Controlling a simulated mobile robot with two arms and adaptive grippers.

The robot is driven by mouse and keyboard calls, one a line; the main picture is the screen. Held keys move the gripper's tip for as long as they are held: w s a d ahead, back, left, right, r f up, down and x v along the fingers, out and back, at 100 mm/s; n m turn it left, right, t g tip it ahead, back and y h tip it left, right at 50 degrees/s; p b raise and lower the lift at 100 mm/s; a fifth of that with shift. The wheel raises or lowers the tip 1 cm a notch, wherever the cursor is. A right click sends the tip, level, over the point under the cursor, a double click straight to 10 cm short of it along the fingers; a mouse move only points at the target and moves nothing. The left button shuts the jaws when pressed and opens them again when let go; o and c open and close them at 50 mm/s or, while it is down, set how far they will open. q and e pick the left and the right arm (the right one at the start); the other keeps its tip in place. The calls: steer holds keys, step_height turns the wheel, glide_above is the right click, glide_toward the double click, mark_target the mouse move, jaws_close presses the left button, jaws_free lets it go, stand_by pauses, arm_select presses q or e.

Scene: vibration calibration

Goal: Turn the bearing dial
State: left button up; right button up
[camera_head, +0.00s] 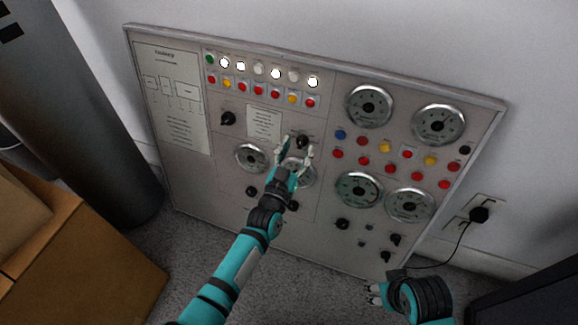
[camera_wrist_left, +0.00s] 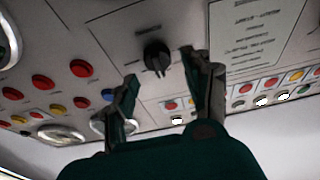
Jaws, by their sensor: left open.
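A light grey control panel (camera_head: 230,135) leans against the wall, with several round gauges and black knobs. My left gripper (camera_head: 297,148) is in front of the panel's middle, open and empty. A black knob (camera_head: 302,141) shows between its fingertips. In the left wrist view, the same black knob (camera_wrist_left: 156,56) sits just beyond and between the open fingertips of my left gripper (camera_wrist_left: 159,66), with no visible contact. I cannot read which label marks the bearing dial. My left gripper partly hides a gauge (camera_head: 305,176). My right gripper (camera_head: 372,294) is low at the right, apart from the panel's knobs; its opening is unclear.
Rows of coloured buttons (camera_head: 268,92) lie above the knob, and more buttons (camera_head: 400,162) lie to its right. A cardboard box (camera_head: 90,265) and a dark cylinder (camera_head: 90,120) stand at the left. A plugged cable (camera_head: 462,240) hangs at the right.

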arm_select(q)
steer(key=v, duration=1)
steer(key=shift+s, duration=0.1)
